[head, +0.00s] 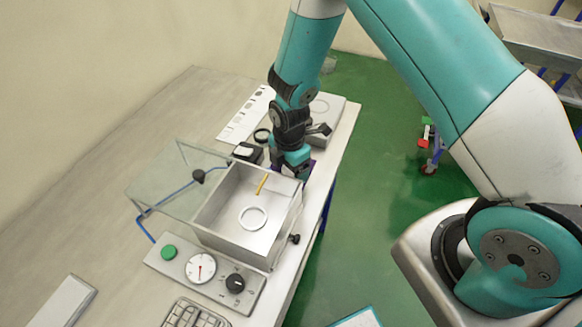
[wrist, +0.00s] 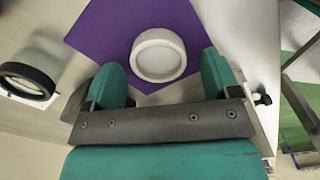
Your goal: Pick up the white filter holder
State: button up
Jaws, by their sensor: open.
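The white filter holder (wrist: 158,56) is a short round cup with a raised rim. It sits on a purple mat (wrist: 110,28) in the wrist view. My gripper (wrist: 162,66) is open, with one teal finger on each side of the holder and a visible gap to each. I cannot tell how far the fingertips are above the mat. In the head view my gripper (head: 291,168) points down just beyond the open box, hiding the holder.
An open metal box (head: 222,237) holds a white ring (head: 253,218) and an orange strip (head: 262,184). Its clear lid (head: 165,185) is swung left. A control panel (head: 218,281) stands in front. A black-rimmed round part (wrist: 28,82) lies left of my gripper. The table's right edge is close.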

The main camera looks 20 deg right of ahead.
jog(key=shift+f, duration=0.3)
jog(key=c, duration=1)
jog(key=shift+o, duration=0.2)
jog(key=shift+r, duration=0.1)
